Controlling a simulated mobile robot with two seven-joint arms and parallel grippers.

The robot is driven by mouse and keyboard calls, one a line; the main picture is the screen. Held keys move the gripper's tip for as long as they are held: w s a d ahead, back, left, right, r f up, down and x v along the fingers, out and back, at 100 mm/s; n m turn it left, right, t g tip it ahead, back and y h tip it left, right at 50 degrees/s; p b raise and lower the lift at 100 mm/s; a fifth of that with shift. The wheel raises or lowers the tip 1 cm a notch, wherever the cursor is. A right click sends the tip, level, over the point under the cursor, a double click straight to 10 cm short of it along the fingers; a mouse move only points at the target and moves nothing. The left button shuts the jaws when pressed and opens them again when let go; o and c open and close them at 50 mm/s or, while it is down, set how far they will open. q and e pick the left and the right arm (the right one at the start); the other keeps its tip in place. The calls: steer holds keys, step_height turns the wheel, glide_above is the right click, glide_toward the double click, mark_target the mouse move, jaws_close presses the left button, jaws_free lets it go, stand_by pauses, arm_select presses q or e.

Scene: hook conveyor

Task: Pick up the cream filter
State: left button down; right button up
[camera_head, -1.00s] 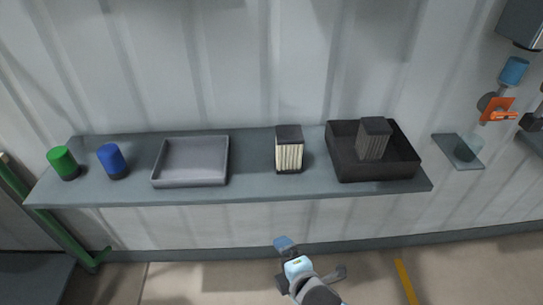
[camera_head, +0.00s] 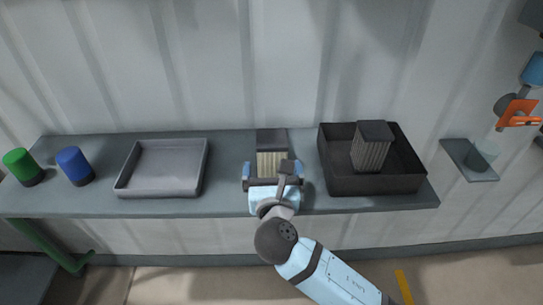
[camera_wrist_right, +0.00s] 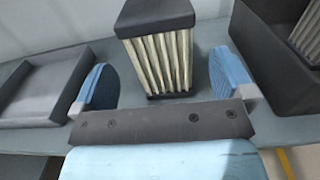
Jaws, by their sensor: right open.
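The cream filter (camera_head: 271,160), a pleated block with dark end caps, stands upright on the grey shelf, its lower part hidden behind my gripper in the head view. In the right wrist view the cream filter (camera_wrist_right: 160,52) stands just beyond the fingers, between their lines. My right gripper (camera_head: 273,172) is open in front of it, with one blue finger toward each side. It also shows in the right wrist view (camera_wrist_right: 162,84), with empty space between the fingers. My left gripper is not in view.
A shallow grey tray (camera_head: 121,188) lies left of the filter. A black bin (camera_head: 375,186) holding a dark grey filter (camera_head: 371,148) stands at the right. Green (camera_head: 22,165) and blue (camera_head: 74,164) cylinders stand at the shelf's left end. The wall is close behind.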

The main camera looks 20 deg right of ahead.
steer(key=x, duration=0.6)
steer(key=shift+w+d+f, duration=0.1)
steer(key=shift+w, duration=0.15)
steer(key=shift+s, duration=0.1)
steer(key=c, duration=1)
